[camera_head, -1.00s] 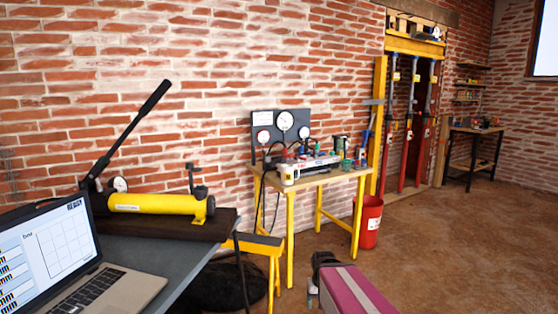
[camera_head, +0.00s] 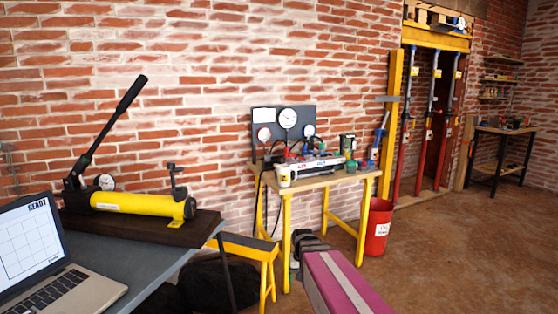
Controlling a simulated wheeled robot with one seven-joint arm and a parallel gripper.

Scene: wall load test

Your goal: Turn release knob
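A yellow hand pump (camera_head: 140,205) with a long black lever (camera_head: 118,115) raised up to the right lies on a dark board at the left. A round gauge (camera_head: 105,182) stands at its back end. A small dark upright fitting (camera_head: 176,178) stands on its right end; I cannot tell whether this is the release knob. No other knob on the pump is clear at this size. My arm's magenta link shows at the bottom centre, with a dark end piece (camera_head: 312,243) beyond it. It is well to the right of the pump. Its fingers cannot be made out.
A laptop (camera_head: 40,255) reading READY sits on the grey table (camera_head: 165,268) at the left. A yellow-legged bench (camera_head: 325,182) holds a gauge panel (camera_head: 284,130) and tools. A yellow stool (camera_head: 250,245) and a red bucket (camera_head: 377,228) stand nearby. Brown floor is open at the right.

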